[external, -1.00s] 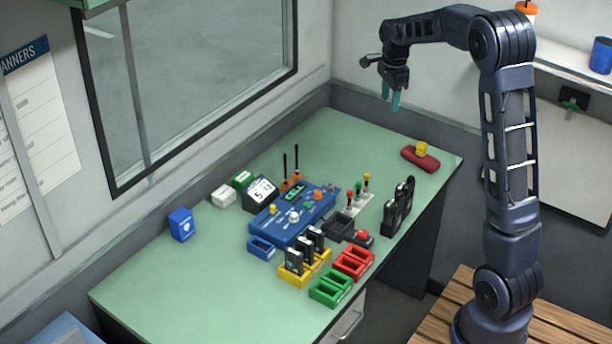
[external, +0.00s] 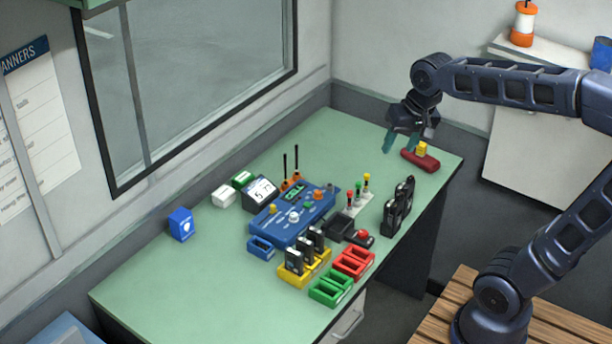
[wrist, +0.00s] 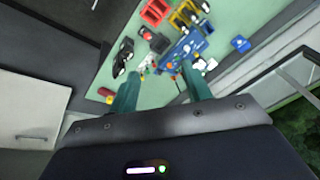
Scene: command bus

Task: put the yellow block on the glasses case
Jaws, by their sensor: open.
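The yellow block (external: 422,149) sits on top of the dark red glasses case (external: 419,161), near the far right corner of the green desk. Both appear small beside the left finger in the wrist view, the case (wrist: 104,91) and the block (wrist: 110,100). My gripper (external: 401,143) is open, with its teal fingers apart and nothing between them. It is just left of the block and case in the external view and not visibly holding either. The open fingers (wrist: 160,82) also show in the wrist view.
Black radios (external: 398,207) stand near the desk's right edge. A blue console (external: 293,217), several coloured trays such as the green one (external: 331,289), and a small lamp stand (external: 359,201) fill the middle. The desk left of the case is clear.

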